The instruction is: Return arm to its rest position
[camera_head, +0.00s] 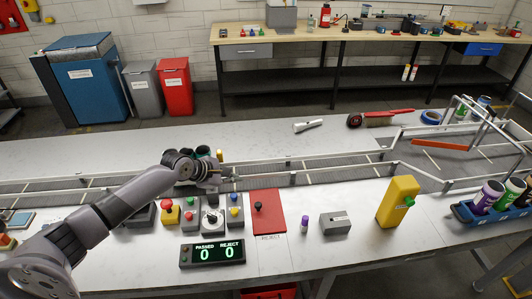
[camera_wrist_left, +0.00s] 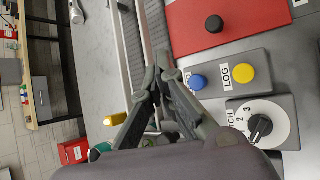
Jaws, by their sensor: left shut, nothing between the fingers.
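My left arm comes in from the lower left in the head view, and its gripper (camera_head: 231,179) hangs over the near edge of the conveyor, behind the control boxes. In the left wrist view the left gripper (camera_wrist_left: 156,84) has its dark fingers closed together with nothing between them. Close by are the box with blue and yellow buttons (camera_wrist_left: 225,82), marked LOG, and the rotary dial box (camera_wrist_left: 265,125). My right gripper does not show in either view.
A conveyor (camera_head: 330,166) runs across the table. A red reject pad (camera_head: 268,222), a PASSED/REJECT display (camera_head: 212,252) reading 0 and 0, a grey box (camera_head: 335,223) and a yellow block (camera_head: 397,202) stand along the front. A blue tray (camera_head: 484,218) with cans is at right.

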